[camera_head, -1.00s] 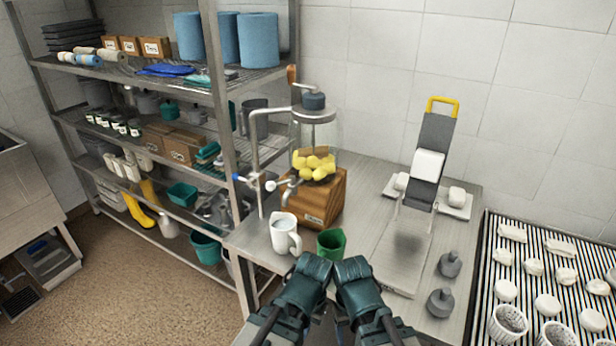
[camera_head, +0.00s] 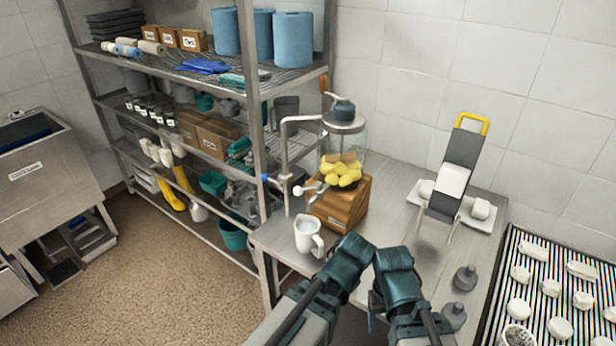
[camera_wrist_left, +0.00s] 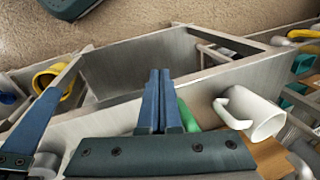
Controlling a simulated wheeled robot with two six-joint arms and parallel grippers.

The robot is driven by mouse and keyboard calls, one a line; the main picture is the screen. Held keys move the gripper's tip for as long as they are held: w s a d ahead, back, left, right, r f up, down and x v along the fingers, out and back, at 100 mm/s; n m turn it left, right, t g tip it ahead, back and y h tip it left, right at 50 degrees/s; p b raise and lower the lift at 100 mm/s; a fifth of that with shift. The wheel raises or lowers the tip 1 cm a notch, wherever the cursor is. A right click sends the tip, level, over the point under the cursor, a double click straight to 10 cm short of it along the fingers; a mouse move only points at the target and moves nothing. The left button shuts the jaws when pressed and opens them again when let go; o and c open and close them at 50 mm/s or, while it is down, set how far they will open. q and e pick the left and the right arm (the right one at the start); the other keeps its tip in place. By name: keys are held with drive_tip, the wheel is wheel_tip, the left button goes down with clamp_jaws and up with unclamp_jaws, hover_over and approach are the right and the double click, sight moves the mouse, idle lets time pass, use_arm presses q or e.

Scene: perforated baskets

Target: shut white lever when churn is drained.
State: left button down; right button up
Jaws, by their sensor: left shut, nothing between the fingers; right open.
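The churn (camera_head: 343,140) is a clear jar with a grey lid, yellow lumps inside and a wooden base (camera_head: 340,203). I see no clear liquid level in it. The white lever (camera_head: 299,190) sticks out to the left at the jar's foot. A white mug (camera_head: 307,236) stands below it; it also shows in the left wrist view (camera_wrist_left: 252,113). My left gripper (camera_head: 350,252) is right of the mug, below the churn; its fingers (camera_wrist_left: 160,98) are shut and empty. My right gripper (camera_head: 394,265) is beside it, open; its fingertips are hard to see.
A blue-knobbed valve (camera_head: 266,178) sits on the metal pipe (camera_head: 285,150). A green cup (camera_wrist_left: 187,117) is partly hidden beside my left fingers. A tilted grey stand with a yellow handle (camera_head: 473,124) is on the right, near grey weights (camera_head: 465,278). A shelf rack (camera_head: 256,130) stands left.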

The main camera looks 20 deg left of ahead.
use_arm(q)
drive_tip(key=w+a+r+m+t+y+p, duration=0.1)
drive_tip(key=w+a+r+m+t+p, duration=0.1)
drive_tip(key=w+r+p, duration=0.65)
drive_tip(key=w+a+r+m+t+y+p, duration=0.25)
drive_tip(key=r+p, duration=0.75)
drive_tip(key=r, duration=0.7)
drive_tip(key=b, duration=0.8)
approach(307, 189)
wheel_tip(307, 189, down, 4)
drive_tip(key=s+a, duration=0.1)
drive_tip(key=shift+w+a+f+h, duration=0.2)
drive_tip(key=shift+w+a, duration=0.5)
drive_tip(key=shift+w+a+f+h, duration=0.15)
drive_tip(key=shift+w+a+f, duration=0.1)
drive_tip(key=shift+w+a, duration=0.45)
